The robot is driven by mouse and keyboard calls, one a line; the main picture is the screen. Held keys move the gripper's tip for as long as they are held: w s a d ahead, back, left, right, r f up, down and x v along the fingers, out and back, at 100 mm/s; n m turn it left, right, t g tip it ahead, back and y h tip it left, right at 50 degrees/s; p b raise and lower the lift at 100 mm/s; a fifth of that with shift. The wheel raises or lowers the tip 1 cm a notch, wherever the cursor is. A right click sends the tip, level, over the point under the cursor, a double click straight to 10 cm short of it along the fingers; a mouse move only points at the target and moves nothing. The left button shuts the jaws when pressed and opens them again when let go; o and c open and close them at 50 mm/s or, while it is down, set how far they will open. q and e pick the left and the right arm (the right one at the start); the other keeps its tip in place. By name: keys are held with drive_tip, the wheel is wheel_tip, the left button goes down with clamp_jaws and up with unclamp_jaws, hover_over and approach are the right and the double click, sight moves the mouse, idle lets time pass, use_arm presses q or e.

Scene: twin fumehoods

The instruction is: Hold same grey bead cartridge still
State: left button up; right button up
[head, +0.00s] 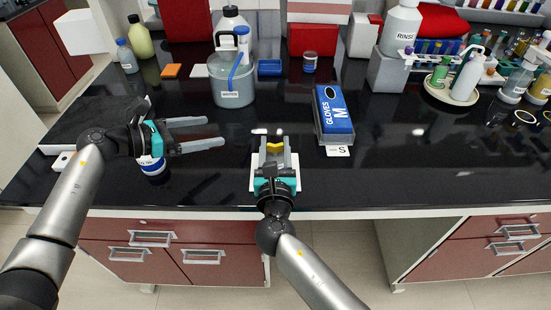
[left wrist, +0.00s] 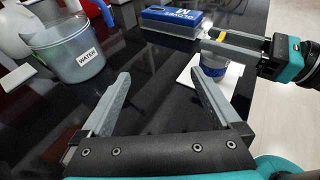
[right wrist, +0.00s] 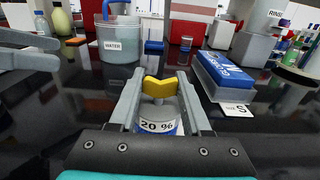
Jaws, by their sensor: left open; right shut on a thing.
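A small grey cartridge with a yellow winged top (head: 275,148) stands upright near the bench's front edge. In the right wrist view its body (right wrist: 158,118) carries a label reading "20 %" with a blue band. My right gripper (head: 275,142) is shut on it, one finger on each side. The left wrist view shows the cartridge (left wrist: 214,67) at or just above a white mat (left wrist: 190,88); I cannot tell if it touches. My left gripper (head: 212,132) is open and empty, to the left of the cartridge, its fingers pointing right.
A blue-and-white jar (head: 152,166) is partly hidden below my left gripper. A grey "WATER" tub (head: 232,97) stands behind, and a blue glove box (head: 334,112) with an "S" card (head: 338,152) is to the right. Black bench between is clear.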

use_arm(q)
drive_tip(key=s+d+f+m+g, duration=0.1)
drive_tip(key=d, duration=0.1)
drive_tip(key=s+d+m+g, duration=0.1)
drive_tip(key=s+d+g, duration=0.1)
drive_tip(key=s+d+f+m+g, duration=0.1)
drive_tip(key=s+d, duration=0.1)
drive_tip(key=d, duration=0.1)
drive_tip(key=shift+s+f+m+g, duration=0.25)
drive_tip(key=shift+f+m+g, duration=0.05)
drive_tip(key=x, duration=0.9)
drive_tip(key=shift+w+d+f, duration=0.15)
drive_tip(key=shift+d, duration=0.15)
drive_tip(key=c, duration=0.9)
drive_tip(key=shift+o, duration=0.2)
use_arm(e)
drive_tip(key=o, duration=0.8)
drive_tip(key=shift+c, duration=0.2)
drive_tip(key=shift+s, duration=3.55)
